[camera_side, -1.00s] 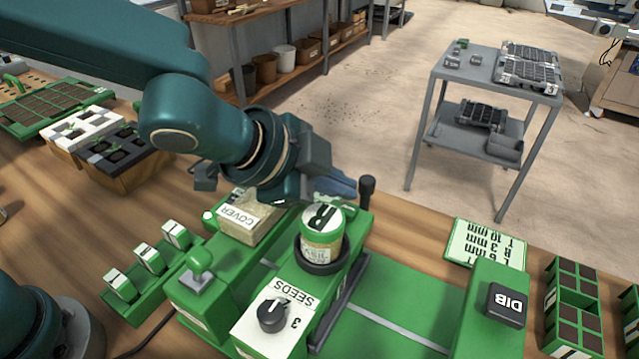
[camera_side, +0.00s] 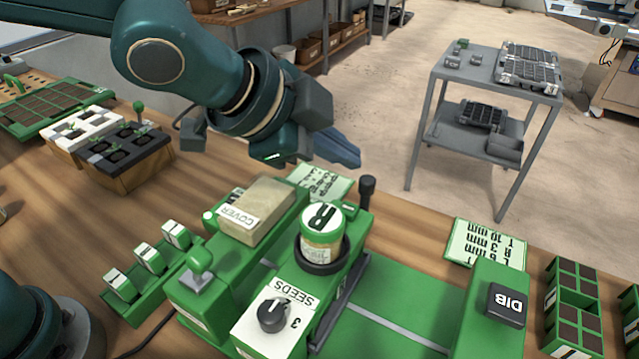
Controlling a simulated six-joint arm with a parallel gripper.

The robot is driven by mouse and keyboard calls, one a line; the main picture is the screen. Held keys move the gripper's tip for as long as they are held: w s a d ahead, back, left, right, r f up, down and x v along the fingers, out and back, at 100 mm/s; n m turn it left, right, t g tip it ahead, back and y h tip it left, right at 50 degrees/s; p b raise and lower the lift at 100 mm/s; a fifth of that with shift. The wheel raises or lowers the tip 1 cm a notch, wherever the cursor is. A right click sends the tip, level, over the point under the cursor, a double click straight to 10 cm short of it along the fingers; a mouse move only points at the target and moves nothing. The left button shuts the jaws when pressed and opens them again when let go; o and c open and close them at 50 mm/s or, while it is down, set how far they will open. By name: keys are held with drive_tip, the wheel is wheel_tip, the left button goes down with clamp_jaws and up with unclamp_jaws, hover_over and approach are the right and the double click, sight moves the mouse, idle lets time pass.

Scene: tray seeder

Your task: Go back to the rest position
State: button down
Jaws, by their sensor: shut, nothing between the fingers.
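My gripper (camera_side: 343,152) hangs in the air above and behind the seeder, with its blue-grey fingers pointing right and slightly down. The fingers are shut with nothing between them and touch nothing. The green seeder (camera_side: 228,292) stands on the wooden bench below. It carries a box marked COVER (camera_side: 262,208), a jar marked R (camera_side: 321,232) upright in its dark ring, and a SEEDS dial (camera_side: 272,314) near the figure 3.
A DIB block (camera_side: 507,304) and green cell trays (camera_side: 575,310) stand at the right. Label cards (camera_side: 487,244) lie behind the seeder. Three small labelled blocks (camera_side: 149,258) and seedling trays (camera_side: 125,150) are at the left. A grey cart (camera_side: 488,90) stands beyond the bench.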

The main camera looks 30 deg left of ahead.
idle(0.4)
drive_tip(key=shift+w+a, duration=0.15)
drive_tip(key=s+a+r+n+t+y, duration=0.1)
drive_tip(key=a+r+n, duration=0.2)
drive_tip(key=a, duration=0.4)
drive_tip(key=s+a+r+n+t+y, duration=0.1)
drive_tip(key=s+a+r+n+y, duration=0.15)
drive_tip(key=a, duration=0.45)
drive_tip(key=s+a+f+n+g, duration=0.2)
drive_tip(key=s+a+f+n, duration=0.1)
drive_tip(key=s, duration=0.4)
drive_tip(key=s+a+f+n+g, duration=0.2)
drive_tip(key=s+f+n, duration=0.3)
drive_tip(key=s, duration=0.2)
drive_tip(key=shift+a+g, duration=0.4)
